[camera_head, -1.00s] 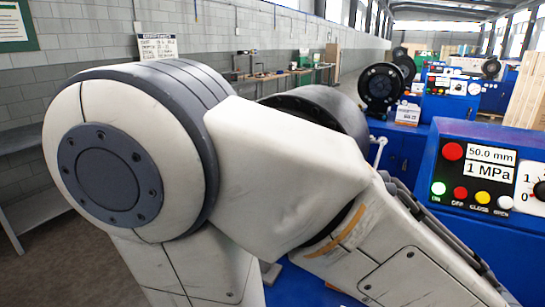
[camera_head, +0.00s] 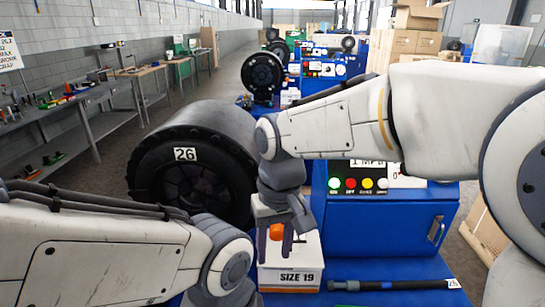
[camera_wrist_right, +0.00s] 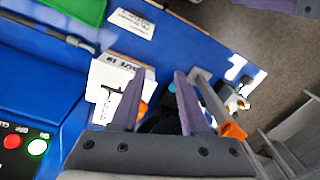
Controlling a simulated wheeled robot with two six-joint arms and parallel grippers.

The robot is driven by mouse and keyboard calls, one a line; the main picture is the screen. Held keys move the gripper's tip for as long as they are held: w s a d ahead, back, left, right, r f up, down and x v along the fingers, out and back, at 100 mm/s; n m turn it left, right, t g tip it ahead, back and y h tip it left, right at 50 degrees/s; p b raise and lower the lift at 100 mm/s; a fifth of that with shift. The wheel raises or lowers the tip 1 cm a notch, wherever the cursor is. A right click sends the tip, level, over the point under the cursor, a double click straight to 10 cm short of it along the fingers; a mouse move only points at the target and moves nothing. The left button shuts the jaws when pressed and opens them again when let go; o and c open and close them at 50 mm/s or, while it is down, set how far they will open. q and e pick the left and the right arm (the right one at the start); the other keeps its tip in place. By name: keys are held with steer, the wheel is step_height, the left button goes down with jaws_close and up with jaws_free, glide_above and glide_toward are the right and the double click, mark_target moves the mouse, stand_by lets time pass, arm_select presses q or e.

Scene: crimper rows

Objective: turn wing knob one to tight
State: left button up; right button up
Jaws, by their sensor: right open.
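My right gripper (camera_head: 274,254) points down above the white SIZE 19 box in the head view. Its two purple fingers are apart, and they also show in the right wrist view (camera_wrist_right: 165,74). An orange piece (camera_head: 276,231) shows at the fingers in the head view; I cannot tell whether it lies between or behind them. In the right wrist view a grey bar with an orange end (camera_wrist_right: 232,130) lies beside the right finger, near a blue surface marked 1 (camera_wrist_right: 236,67). I cannot clearly make out wing knob one. My left arm enters at lower left; its fingers are out of frame.
The SIZE 19 box (camera_head: 291,277) stands on the blue bench (camera_head: 400,268), beside a dark rod (camera_head: 393,285). A large black drum marked 26 (camera_head: 184,172) stands left of my right gripper. The control panel is partly hidden behind my right arm.

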steer(key=w+r+m+p, duration=0.2)
steer(key=w+r+p, duration=0.35)
steer(key=w, duration=0.35)
steer(key=w+r+m+p, duration=0.2)
steer(key=w+r+p, duration=0.2)
steer(key=w+r, duration=0.35)
arm_select(q)
step_height(320, 180, up, 14)
steer(key=p, duration=0.2)
arm_select(e)
steer(key=shift+h, duration=0.3)
steer(key=f, duration=1)
steer(key=shift+w+d+f, duration=0.25)
steer(key=shift+w+f, duration=0.05)
arm_select(q)
steer(key=shift+r, duration=0.1)
arm_select(e)
jaws_close()
